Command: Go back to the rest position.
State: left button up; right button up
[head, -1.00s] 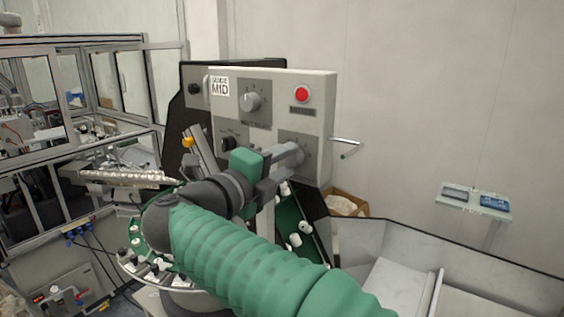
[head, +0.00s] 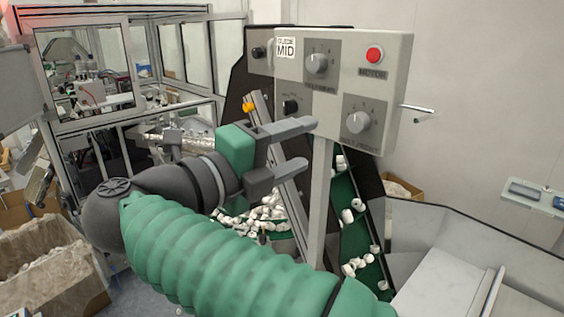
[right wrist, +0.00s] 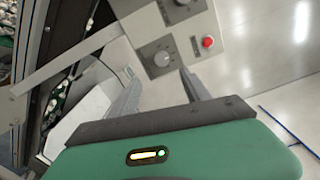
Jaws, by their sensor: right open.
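My right gripper (head: 300,147) is open and empty in the head view, its fingers pointing right, just left of the control panel's lower part. The grey control panel (head: 345,85) has several knobs, a red button (head: 375,54) and a label reading "MID". The lower right knob (head: 357,121) is clear of the fingers. In the right wrist view the two open fingers of my right gripper (right wrist: 158,88) frame the panel (right wrist: 150,28), and nothing is between them. My left gripper is not seen in either view.
A green conveyor (head: 345,195) with white caps runs behind the panel's post. More white caps (head: 265,212) lie behind my right arm. A framed glass enclosure (head: 85,70) stands at the left, above a cardboard box (head: 50,265). A white chute (head: 440,240) is at the lower right.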

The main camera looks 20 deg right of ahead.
jog(key=v, duration=0.3)
jog(key=shift+s+a, duration=0.1)
jog(key=shift+a, duration=0.05)
jog(key=w+a+f+n+t+y, duration=0.1)
jog(key=w+a+n+t+y, duration=0.15)
jog(key=w+n+t, duration=0.5)
jog(key=w+a+f+n+t+y, duration=0.1)
jog(key=w+n+t+y, duration=0.3)
jog(key=w+n+t, duration=0.3)
notch_tip(320, 180, down, 22)
jog(key=w+a+n+g+y, duration=0.25)
jog(key=n+g+y, duration=0.25)
jog(key=n+y, duration=0.75)
jog(key=s+d+f+n+g+h, duration=0.1)
jog(key=s+d+f+n+g, duration=0.25)
jog(key=s+f, duration=0.45)
jog(key=s+d+f+n+g, duration=0.2)
jog(key=s+f+g, duration=0.15)
jog(key=f, duration=0.75)
jog(key=s+d+f+g, duration=0.2)
jog(key=s+f+g, duration=0.1)
jog(key=s, duration=0.4)
jog(key=s+d+f+n+g+h, duration=0.1)
jog(key=s+d+f+g, duration=0.1)
jog(key=s+f, duration=0.4)
jog(key=shift+s+d+f+g, duration=0.35)
jog(key=shift+s+g, duration=0.5)
jog(key=shift+s, duration=0.3)
